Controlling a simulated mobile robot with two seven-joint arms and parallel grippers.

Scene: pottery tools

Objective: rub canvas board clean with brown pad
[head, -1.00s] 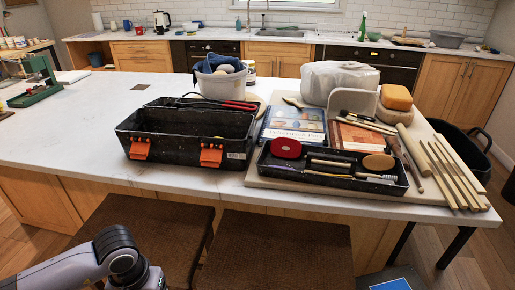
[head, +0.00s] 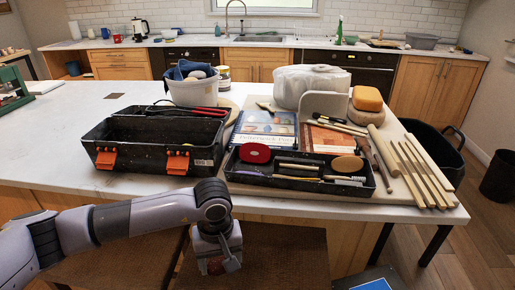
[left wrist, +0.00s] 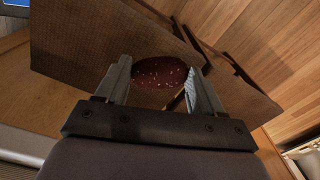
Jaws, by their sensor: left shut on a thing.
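My left gripper (head: 217,268) hangs low in front of the table, over the brown woven seats. It is shut on a dark red-brown oval pad with pale specks, which shows between the fingers in the left wrist view (left wrist: 160,80). In the head view only a little of this pad (head: 214,267) shows under my wrist. A pale flat board, apparently the canvas board (head: 405,213), lies on the table at the right, largely covered by tools, books and a tray. My right gripper is not in view.
A black toolbox (head: 150,160) with orange latches stands left of the black tray (head: 300,184), which holds a red oval piece (head: 255,153) and tools. Wooden sticks (head: 424,175) lie at the right. Woven seats (head: 280,255) stand below the edge.

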